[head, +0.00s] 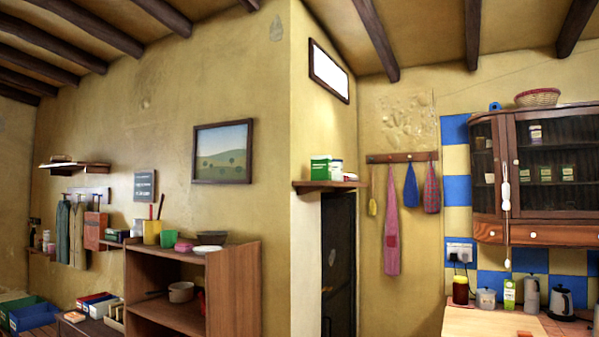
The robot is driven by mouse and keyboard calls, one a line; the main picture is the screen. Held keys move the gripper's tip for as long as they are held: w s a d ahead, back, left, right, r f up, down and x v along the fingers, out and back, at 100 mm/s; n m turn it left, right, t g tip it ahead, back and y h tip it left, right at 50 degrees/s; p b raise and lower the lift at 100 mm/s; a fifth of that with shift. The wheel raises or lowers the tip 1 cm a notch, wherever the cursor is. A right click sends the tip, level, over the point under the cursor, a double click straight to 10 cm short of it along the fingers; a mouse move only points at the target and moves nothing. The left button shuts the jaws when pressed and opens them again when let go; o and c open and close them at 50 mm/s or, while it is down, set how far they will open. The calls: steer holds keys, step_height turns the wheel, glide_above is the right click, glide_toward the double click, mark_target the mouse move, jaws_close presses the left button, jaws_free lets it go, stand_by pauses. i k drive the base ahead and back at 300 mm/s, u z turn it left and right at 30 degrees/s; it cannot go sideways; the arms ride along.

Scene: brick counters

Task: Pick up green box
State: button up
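Several green things could be the green box. A green and white box (320,170) stands upright on the small wall shelf near the corner. A small green block-like thing (168,239) sits on top of the wooden cabinet, beside a yellow cup. A green and white carton (509,294) stands on the counter at the right. I cannot tell which one is meant. My gripper is not in view.
The wooden cabinet (232,290) with an open front stands left of the dark doorway (338,260). The counter (485,324) at the lower right holds jars and a kettle (561,300). A cupboard (482,178) hangs above it.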

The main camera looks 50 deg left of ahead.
mark_target(321, 166)
steer(key=u, duration=0.8)
steer(key=i, duration=0.95)
steer(key=u, duration=1.05)
